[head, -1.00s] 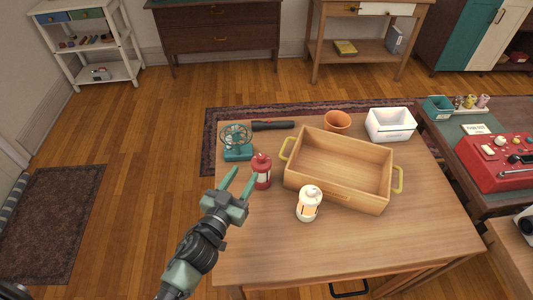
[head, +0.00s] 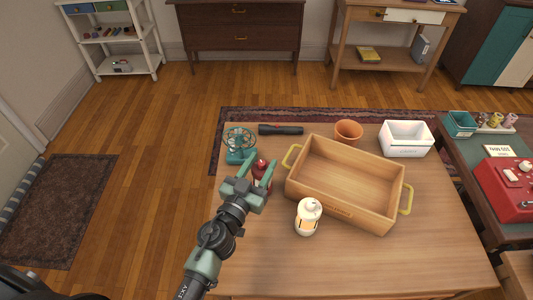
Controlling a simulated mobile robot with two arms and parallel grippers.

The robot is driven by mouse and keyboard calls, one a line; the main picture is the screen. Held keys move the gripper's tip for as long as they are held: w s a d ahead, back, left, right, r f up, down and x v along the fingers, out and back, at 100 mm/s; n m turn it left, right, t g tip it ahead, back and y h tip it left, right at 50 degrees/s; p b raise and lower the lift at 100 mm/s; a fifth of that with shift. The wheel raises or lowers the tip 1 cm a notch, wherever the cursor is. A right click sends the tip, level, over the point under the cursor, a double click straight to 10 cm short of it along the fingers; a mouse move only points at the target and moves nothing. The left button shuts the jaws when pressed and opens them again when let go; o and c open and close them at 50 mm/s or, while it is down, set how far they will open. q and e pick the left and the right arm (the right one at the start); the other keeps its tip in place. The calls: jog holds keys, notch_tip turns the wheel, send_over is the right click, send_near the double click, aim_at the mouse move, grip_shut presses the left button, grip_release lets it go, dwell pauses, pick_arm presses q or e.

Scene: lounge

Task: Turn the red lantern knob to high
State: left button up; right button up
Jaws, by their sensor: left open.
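The red lantern (head: 261,174) stands upright on the wooden table, near its left edge. My left gripper (head: 257,168) is open, with its fingers reaching toward the lantern's upper part, and it overlaps the lantern in the head view. I cannot tell whether the fingers touch it. The gripper and arm hide part of the lantern's body, and its knob is too small to make out. A white lantern (head: 308,217) with a glowing amber middle stands to the right, in front of the wooden crate. My right gripper is not in view.
The table's front right is clear.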

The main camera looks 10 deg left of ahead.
pick_arm(q)
jog(key=shift+x, duration=1.75)
grip_shut()
